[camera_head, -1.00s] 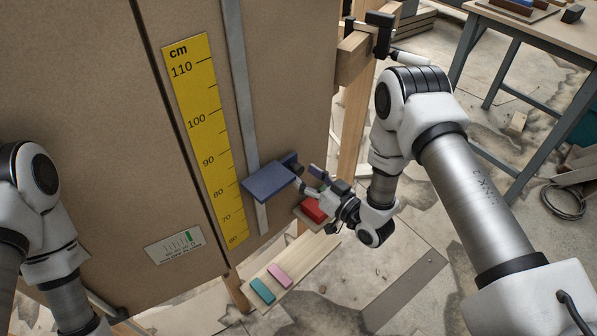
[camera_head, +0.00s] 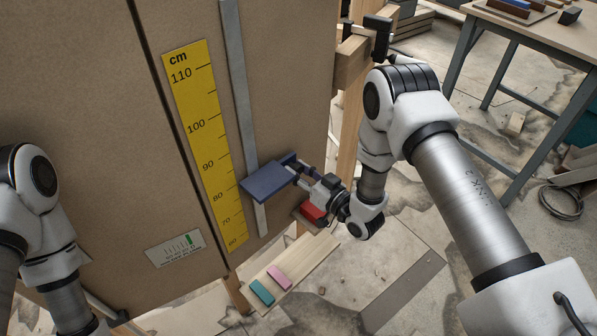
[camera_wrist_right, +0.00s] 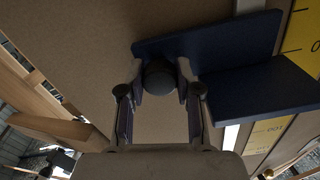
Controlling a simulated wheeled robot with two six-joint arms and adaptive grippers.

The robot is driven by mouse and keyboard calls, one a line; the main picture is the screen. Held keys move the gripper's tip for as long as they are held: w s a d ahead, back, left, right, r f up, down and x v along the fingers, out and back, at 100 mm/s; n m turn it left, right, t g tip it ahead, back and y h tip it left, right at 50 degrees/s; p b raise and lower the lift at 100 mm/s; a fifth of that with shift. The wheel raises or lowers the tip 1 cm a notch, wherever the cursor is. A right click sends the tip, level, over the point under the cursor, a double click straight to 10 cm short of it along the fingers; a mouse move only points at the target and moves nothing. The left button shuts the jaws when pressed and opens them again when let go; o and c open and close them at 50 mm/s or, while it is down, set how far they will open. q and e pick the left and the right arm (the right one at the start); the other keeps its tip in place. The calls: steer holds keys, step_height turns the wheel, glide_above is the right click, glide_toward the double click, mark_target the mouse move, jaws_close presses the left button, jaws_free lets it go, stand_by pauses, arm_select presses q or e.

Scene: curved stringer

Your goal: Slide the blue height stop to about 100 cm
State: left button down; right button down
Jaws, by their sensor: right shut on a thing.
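The blue height stop (camera_head: 266,184) is a flat blue plate on the grey metal rail (camera_head: 241,80) of the brown board. Its left corner lies beside the yellow cm scale (camera_head: 200,130), roughly between the 80 and 90 marks. My right gripper (camera_head: 299,170) is at the stop's right side. In the right wrist view the gripper (camera_wrist_right: 160,82) is shut on a dark round knob (camera_wrist_right: 160,76) in front of the stop's blue plate (camera_wrist_right: 215,42). My left arm shows at the left edge, but its gripper is out of view.
A red block (camera_head: 311,211) lies below my right gripper. Teal (camera_head: 262,291) and pink (camera_head: 279,277) blocks lie on a wooden plank (camera_head: 308,263). A small label plate (camera_head: 174,249) is on the board. A workbench (camera_head: 540,28) stands at the upper right.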

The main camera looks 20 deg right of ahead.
step_height(320, 180, up, 19)
steer(key=p, duration=0.9)
steer(key=c, duration=0.8)
jaws_free()
steer(key=shift+f, duration=0.1)
steer(key=v, duration=1.2)
steer(key=shift+s+f, duration=0.1)
